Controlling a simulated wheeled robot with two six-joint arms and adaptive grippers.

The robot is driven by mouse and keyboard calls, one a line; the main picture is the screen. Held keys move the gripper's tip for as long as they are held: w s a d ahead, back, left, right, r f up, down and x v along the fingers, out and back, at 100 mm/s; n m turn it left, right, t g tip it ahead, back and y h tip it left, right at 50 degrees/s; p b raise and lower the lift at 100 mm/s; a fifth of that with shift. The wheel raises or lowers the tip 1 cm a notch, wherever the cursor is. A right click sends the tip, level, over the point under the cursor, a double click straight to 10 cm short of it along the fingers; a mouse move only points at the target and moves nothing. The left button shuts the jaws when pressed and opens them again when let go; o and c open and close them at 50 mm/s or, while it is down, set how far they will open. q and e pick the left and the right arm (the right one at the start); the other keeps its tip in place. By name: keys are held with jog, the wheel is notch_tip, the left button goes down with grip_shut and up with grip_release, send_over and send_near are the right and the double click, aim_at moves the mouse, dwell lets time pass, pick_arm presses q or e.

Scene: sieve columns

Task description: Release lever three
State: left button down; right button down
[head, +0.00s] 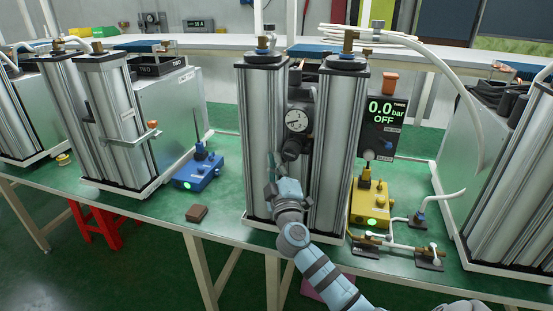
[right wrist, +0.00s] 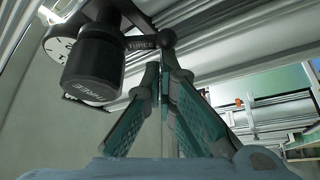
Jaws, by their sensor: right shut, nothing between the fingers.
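My right gripper (head: 272,166) is in front of the middle pair of silver columns (head: 262,130), its fingers pointing up. In the right wrist view its two green-padded fingers (right wrist: 165,72) meet at the tips with nothing between them. Just above the tips is a small black ball-ended lever (right wrist: 167,38), with lettering that seems to read THREE along its arm. I cannot tell whether the tips touch it. Beside it hangs a black knob (right wrist: 95,65) in front of a white dial gauge (right wrist: 60,46). The gauge also shows in the head view (head: 297,120). My left gripper is not in view.
A display (head: 382,112) beside the columns reads 0.0 bar OFF. A yellow box (head: 370,205) with a green light and brass fittings stand at right. A blue box (head: 198,177) and a brown block (head: 197,213) lie left on the green bench. More columns flank both sides.

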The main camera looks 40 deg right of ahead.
jog(key=shift+s+d+f+n+g+y+p, duration=0.15)
jog(key=shift+n+y+p, duration=0.25)
jog(key=shift+n+p, duration=0.5)
jog(key=shift+s+d+n+g+y+p, duration=0.1)
jog(key=shift+s+n+g+y+p, duration=0.25)
jog(key=shift+n+p, duration=0.5)
jog(key=shift+s+d+f+n+g+y+p, duration=0.15)
jog(key=shift+s+d+f+n+y+p, duration=0.1)
jog(key=shift+s+d+f+n+p, duration=0.25)
jog(key=shift+s+d+f+n+g+y+p, duration=0.2)
jog(key=shift+s+d+n+p, duration=0.15)
jog(key=shift+s+p, duration=0.35)
jog(key=shift+w, duration=0.1)
jog(key=s+a, duration=0.6)
jog(key=a, duration=0.1)
jog(key=shift+s+b, duration=0.15)
jog(key=shift+b, duration=0.15)
